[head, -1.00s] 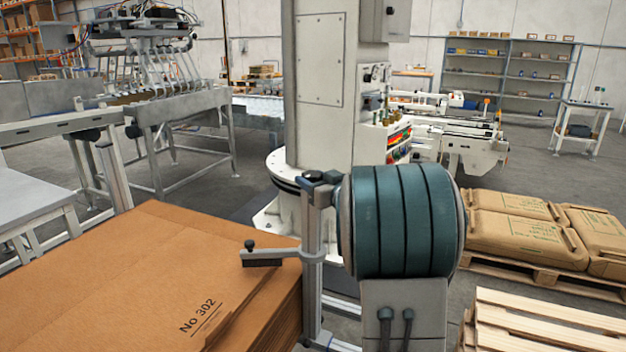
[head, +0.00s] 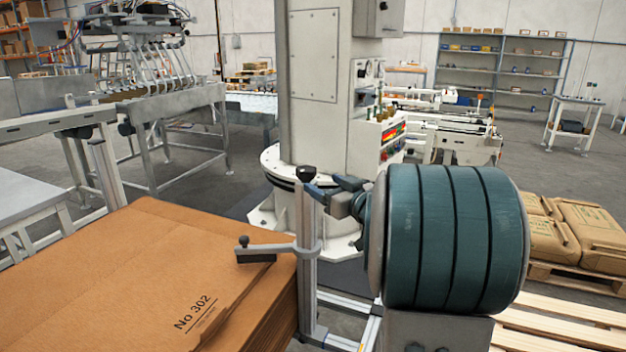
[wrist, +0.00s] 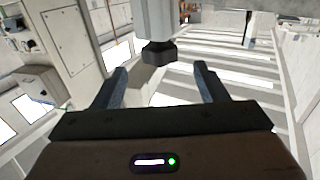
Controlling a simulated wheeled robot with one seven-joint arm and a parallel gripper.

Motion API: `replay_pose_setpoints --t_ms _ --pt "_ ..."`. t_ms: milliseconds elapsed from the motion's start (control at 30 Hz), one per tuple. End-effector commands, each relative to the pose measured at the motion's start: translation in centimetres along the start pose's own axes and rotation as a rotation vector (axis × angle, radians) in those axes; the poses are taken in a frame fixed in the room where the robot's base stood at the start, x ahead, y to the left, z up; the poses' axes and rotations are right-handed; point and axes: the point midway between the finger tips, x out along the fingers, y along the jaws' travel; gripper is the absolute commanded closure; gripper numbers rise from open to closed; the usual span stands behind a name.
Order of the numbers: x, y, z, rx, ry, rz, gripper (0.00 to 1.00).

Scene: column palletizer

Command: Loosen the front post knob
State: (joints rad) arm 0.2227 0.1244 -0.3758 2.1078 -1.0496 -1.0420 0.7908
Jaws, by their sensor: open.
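The grey upright post (head: 307,255) stands at the right edge of the cardboard stack, with a black knob (head: 306,173) on its top. In the wrist view the same dark knob (wrist: 158,54) shows on the end of the pale post (wrist: 154,20), ahead of the fingertips and roughly centred across the gap. My gripper (head: 332,187) is open and empty, close to the right of the post's top in the head view. Both fingers also show in the wrist view (wrist: 160,74). The knob appears apart from both fingers.
A short side arm (head: 265,250) with a small black knob (head: 243,241) sticks out left from the post over the cardboard stack (head: 120,270). A white machine column (head: 316,90) stands behind. Sacks on a pallet (head: 590,235) lie at the right.

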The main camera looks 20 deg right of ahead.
Motion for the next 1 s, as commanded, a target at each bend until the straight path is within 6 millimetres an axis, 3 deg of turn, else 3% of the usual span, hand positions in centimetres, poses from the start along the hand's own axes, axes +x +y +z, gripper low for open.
replay_pose_setpoints --t_ms 133,333,1000 --pt "-3.1 0.0 0.0 0.0 0.002 0.002 0.34" --pt "-5.4 0.0 0.0 -0.001 0.001 0.0 0.34" --pt "-5.8 0.0 -0.2 -0.002 -0.003 0.011 0.34"
